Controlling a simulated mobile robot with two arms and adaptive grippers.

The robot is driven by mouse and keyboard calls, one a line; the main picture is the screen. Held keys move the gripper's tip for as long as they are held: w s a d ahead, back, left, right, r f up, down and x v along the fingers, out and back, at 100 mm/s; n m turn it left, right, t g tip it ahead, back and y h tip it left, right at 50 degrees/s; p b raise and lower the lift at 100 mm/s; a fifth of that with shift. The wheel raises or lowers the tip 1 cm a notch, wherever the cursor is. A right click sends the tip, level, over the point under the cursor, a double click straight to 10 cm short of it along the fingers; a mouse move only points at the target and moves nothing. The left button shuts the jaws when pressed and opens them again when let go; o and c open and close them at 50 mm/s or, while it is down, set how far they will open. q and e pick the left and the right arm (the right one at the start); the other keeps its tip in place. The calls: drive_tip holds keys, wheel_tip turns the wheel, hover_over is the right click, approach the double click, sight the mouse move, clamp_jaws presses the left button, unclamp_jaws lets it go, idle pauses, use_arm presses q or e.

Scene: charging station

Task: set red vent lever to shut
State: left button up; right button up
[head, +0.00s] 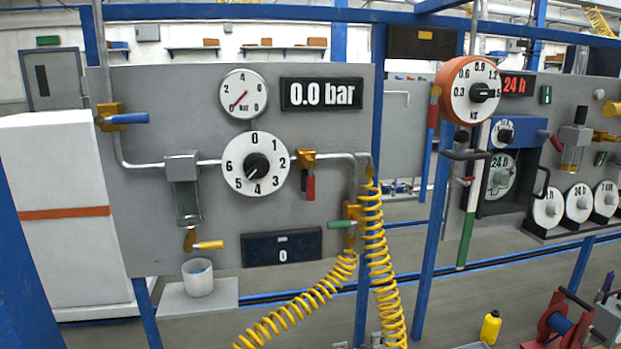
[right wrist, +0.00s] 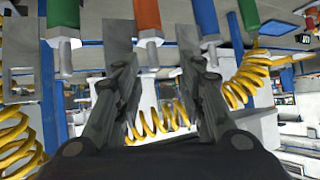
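A red lever (head: 309,186) hangs straight down from a brass valve (head: 305,160) on the grey panel, right of the large white dial. Its handle points down, across the line of the horizontal pipe beside it. Neither gripper shows in the head view. In the right wrist view my right gripper (right wrist: 160,78) has its two dark fingers apart with nothing between them. Yellow coiled hose shows beyond the gap. The red lever cannot be made out in that view. My left gripper is in no view.
A second red handle (head: 432,110) is by the orange-rimmed kg dial (head: 474,91). A blue lever (head: 127,118), a yellow lever (head: 209,245) and a green lever (head: 341,224) are on the panel. Yellow coiled hose (head: 375,240) hangs at its right edge. The display reads 0.0 bar (head: 322,94).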

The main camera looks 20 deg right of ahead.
drive_tip(key=w+a+r+n+t+y, duration=0.1)
drive_tip(key=w+r+n+t+y, duration=0.15)
drive_tip(key=r, duration=1.35)
drive_tip(key=t+y+p, duration=0.1)
drive_tip(key=t+y, duration=0.1)
drive_tip(key=t, duration=0.1)
approach(314, 186)
drive_tip(key=p+x, duration=0.3)
drive_tip(key=x, duration=0.6)
drive_tip(key=shift+w+a, duration=0.1)
drive_tip(key=shift+w, duration=0.1)
drive_tip(key=shift+p+x, duration=0.3)
drive_tip(key=shift+x, duration=0.6)
drive_tip(key=shift+f, duration=0.15)
clamp_jaws()
